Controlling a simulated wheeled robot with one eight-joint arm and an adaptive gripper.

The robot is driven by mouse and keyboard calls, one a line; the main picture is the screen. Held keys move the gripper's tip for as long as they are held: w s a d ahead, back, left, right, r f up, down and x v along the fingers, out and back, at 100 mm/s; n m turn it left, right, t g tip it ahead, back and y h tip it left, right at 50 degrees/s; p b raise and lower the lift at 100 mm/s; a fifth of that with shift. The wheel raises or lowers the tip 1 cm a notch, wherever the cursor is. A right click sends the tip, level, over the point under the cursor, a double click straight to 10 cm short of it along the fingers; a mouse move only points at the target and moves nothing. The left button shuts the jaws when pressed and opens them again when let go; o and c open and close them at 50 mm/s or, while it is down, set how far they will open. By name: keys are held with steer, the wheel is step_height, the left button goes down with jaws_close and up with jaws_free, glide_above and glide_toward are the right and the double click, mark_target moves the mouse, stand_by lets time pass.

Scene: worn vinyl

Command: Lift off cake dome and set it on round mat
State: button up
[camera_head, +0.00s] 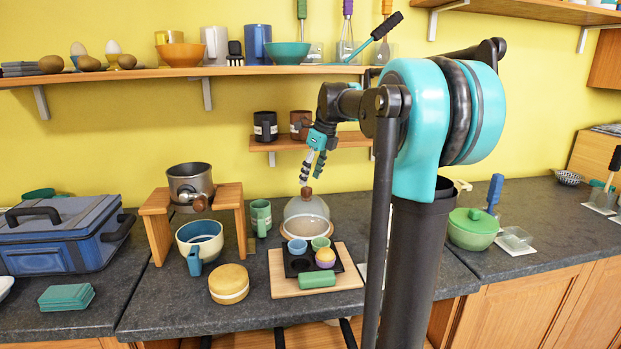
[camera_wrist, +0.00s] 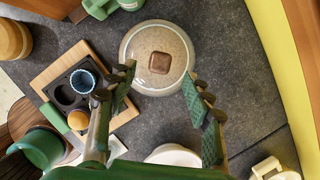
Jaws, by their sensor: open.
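The cake dome (camera_head: 306,211) is clear with a brown knob (camera_head: 306,192) and stands upright on the dark counter, apparently on a pale round base. In the wrist view the dome (camera_wrist: 137,70) is seen from above, its square knob (camera_wrist: 159,62) near the middle. My gripper (camera_head: 311,177) points down just above the knob, open and empty. In the wrist view its fingers (camera_wrist: 163,86) are spread, with the knob beyond the gap. A pale round thing (camera_wrist: 172,156) lies partly hidden below the dome; I cannot tell whether it is the round mat.
A wooden board (camera_head: 283,287) with a dark muffin tin (camera_head: 297,264) and cups sits in front of the dome. A green mug (camera_head: 260,216) is to the left. A small shelf (camera_head: 345,138) with mugs is behind my gripper. My arm hides counter to the right.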

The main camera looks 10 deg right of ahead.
steer(key=shift+v, duration=1.55)
steer(key=v, duration=0.7)
steer(key=shift+r, duration=0.2)
steer(key=shift+s+d, duration=0.1)
steer(key=shift+s, duration=0.05)
